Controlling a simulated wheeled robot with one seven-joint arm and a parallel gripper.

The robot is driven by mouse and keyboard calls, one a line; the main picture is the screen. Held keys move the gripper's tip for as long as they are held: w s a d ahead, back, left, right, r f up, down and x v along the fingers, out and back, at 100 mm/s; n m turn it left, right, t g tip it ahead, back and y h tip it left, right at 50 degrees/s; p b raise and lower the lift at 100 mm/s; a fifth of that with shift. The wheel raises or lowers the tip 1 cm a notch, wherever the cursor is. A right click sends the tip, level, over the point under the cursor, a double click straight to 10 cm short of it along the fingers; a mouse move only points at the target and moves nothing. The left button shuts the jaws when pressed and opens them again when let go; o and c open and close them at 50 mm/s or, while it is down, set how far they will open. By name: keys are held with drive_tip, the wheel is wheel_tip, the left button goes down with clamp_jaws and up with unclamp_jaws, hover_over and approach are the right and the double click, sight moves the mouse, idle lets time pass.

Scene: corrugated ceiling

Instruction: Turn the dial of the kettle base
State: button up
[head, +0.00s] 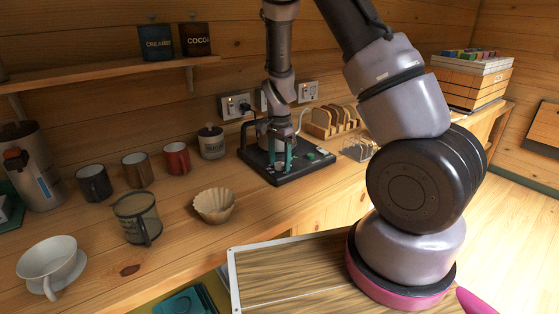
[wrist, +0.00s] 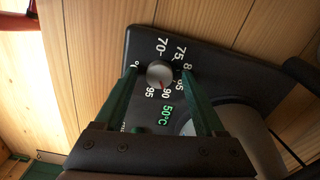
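The kettle base (head: 300,168) is a black slab on the wooden counter, also seen in the wrist view (wrist: 225,60). Its round silver dial (wrist: 159,74) has a red mark toward the 90 and is ringed by white numbers. A green display (wrist: 166,116) reads 50°C. My gripper (head: 283,163) points down over the base. In the wrist view its two green fingers (wrist: 160,70) stand on either side of the dial, with a visible gap at each side. I cannot tell how far the tips are above the panel. In the head view the gripper hides the dial.
A kettle (head: 264,130) stands on the base behind my gripper. A toast rack (head: 332,121) is to the right. A sugar jar (head: 211,142), a red mug (head: 176,158) and a paper filter (head: 214,205) are to the left. The counter just in front of the base is clear.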

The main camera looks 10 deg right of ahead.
wheel_tip(320, 180, up, 11)
idle(0.6)
wheel_tip(320, 180, up, 18)
drive_tip(key=n+t+y, duration=0.3)
drive_tip(key=n, duration=0.1)
hover_over(280, 164)
drive_tip(key=s+d, duration=0.4)
drive_tip(key=s, duration=0.6)
drive_tip(key=s+d+r+n+t, duration=0.1)
drive_tip(key=s+r+n+t, duration=0.1)
drive_tip(key=s, duration=0.4)
drive_tip(key=s+r+n+t+h, duration=0.1)
drive_tip(key=s+r+t, duration=0.1)
drive_tip(key=s+r, duration=0.3)
drive_tip(key=shift+s+d+n, duration=0.4)
